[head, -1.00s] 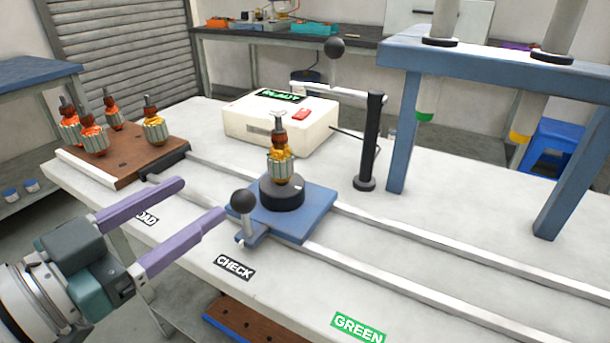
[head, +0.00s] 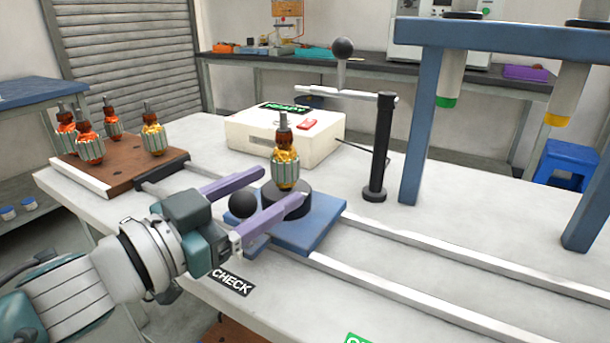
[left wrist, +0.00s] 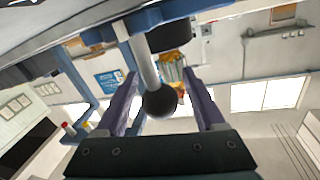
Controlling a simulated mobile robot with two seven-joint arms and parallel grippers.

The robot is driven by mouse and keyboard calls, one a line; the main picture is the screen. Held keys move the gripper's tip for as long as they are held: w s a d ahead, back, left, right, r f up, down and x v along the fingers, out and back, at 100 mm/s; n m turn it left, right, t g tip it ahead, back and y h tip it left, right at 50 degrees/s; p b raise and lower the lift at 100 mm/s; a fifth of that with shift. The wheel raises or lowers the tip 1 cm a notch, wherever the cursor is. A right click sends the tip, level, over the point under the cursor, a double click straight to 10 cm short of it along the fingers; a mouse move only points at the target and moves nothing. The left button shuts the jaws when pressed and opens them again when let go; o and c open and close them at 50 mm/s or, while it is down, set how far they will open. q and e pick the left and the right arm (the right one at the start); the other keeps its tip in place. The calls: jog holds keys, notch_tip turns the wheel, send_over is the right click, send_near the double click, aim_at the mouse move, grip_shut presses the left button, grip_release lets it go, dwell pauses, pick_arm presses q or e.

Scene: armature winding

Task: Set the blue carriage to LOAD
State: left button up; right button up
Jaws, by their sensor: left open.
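The blue carriage (head: 325,225) sits on two metal rails beside the CHECK label (head: 231,282). It bears a black round holder (head: 297,205) with an upright armature (head: 285,165). The carriage's black ball knob (head: 242,204) stands at its front left side. My left gripper (head: 268,190) is open, its two purple fingers on either side of the knob. In the left wrist view the knob (left wrist: 160,101) and its light post lie between the open fingers (left wrist: 163,95), with gaps on both sides. The LOAD label is hidden behind my left arm. My right gripper is not in view.
A brown board (head: 120,165) with several armatures is at the rails' left end, behind a dark stop (head: 160,172). A white tester box (head: 250,135), a black post (head: 380,150) with a ball-topped lever, and a blue frame (head: 412,120) stand behind the rails. The rails are clear to the right.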

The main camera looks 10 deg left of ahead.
pick_arm(q)
jog(key=shift+c, duration=0.4)
grip_shut()
dwell(1.0)
